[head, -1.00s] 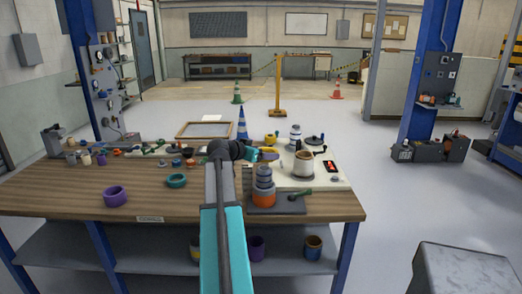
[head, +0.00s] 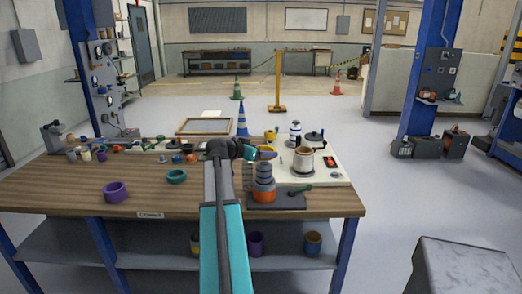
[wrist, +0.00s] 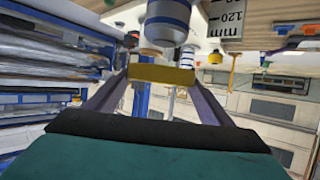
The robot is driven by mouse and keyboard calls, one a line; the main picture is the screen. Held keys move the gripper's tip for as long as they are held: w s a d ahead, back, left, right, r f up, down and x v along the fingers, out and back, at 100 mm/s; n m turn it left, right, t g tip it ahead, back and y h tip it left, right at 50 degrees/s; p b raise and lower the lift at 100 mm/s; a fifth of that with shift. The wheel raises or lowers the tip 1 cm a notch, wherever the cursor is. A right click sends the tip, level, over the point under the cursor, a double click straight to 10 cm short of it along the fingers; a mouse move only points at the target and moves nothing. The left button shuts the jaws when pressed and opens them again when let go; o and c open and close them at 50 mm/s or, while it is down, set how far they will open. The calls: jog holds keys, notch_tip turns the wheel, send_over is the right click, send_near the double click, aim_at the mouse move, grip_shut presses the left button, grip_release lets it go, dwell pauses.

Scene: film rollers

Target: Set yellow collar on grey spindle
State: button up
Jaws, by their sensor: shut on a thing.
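My gripper (wrist: 160,85) is shut on the yellow collar (wrist: 162,75), held across the fingertips in the wrist view. In the head view my gripper (head: 264,152) is small, pointing right above the workbench, and the collar is hard to make out there. I cannot tell for certain which part is the grey spindle.
On the wooden bench (head: 70,190) stand a purple ring (head: 116,192), a teal ring (head: 176,177) and, on a pale board, a cream pot (head: 303,160). A blue-banded bottle (head: 295,133) stands behind the pot. The bench's front left is mostly clear.

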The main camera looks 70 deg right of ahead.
send_over(258, 175)
jog(key=d, duration=0.1)
jog(key=shift+s+d+f+b, duration=0.1)
jog(key=shift+s+f+b, duration=0.15)
jog(key=shift+f, duration=1.1)
jog(key=shift+s+d+f+b, duration=0.1)
jog(key=shift+s+f+b, duration=0.1)
jog(key=shift+f, duration=1.15)
jog(key=shift+f+b, duration=3.05)
jog(key=shift+b, duration=0.1)
jog(key=o, duration=1.1)
jog(key=shift+o, duration=0.3)
jog(key=shift+r, duration=0.1)
jog(key=shift+w, duration=0.1)
jog(key=shift+a, duration=0.1)
